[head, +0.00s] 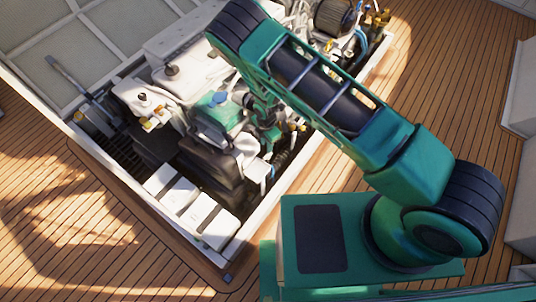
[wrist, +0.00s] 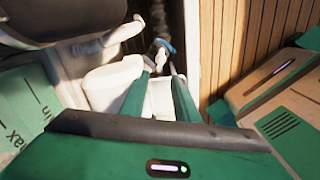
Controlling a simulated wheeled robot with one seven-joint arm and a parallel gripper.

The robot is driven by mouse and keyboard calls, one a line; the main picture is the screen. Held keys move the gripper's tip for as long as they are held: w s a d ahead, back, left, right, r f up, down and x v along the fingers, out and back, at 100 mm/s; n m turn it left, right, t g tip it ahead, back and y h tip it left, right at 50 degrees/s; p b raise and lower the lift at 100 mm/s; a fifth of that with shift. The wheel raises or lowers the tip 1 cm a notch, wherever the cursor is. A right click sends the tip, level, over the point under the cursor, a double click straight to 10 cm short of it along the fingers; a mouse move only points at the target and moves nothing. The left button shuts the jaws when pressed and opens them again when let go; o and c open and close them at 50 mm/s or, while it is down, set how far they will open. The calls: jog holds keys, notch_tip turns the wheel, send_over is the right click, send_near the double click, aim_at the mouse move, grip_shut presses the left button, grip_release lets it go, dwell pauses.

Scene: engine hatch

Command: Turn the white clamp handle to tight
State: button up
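In the wrist view a small white handle (wrist: 160,58), which looks like the clamp handle, sits at a blue ring (wrist: 165,45) on a dark ribbed hose (wrist: 158,18). My gripper (wrist: 161,68) has its two green fingers apart, with the tips close to this handle on either side. I cannot tell whether they touch it. In the head view my gripper (head: 268,137) reaches down into the engine hatch near the ribbed hose (head: 282,160). The handle is too small to make out there.
The hatch's white frame (head: 312,150) and wooden deck (wrist: 235,45) lie to the right. White boxes (head: 205,213) and other engine parts crowd the hatch.

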aim_at(267, 156)
notch_tip(267, 156, down, 10)
jog(key=shift+r, duration=0.1)
dwell(0.4)
grip_shut()
jog(key=shift+d, duration=0.35)
jog(key=shift+a, duration=0.15)
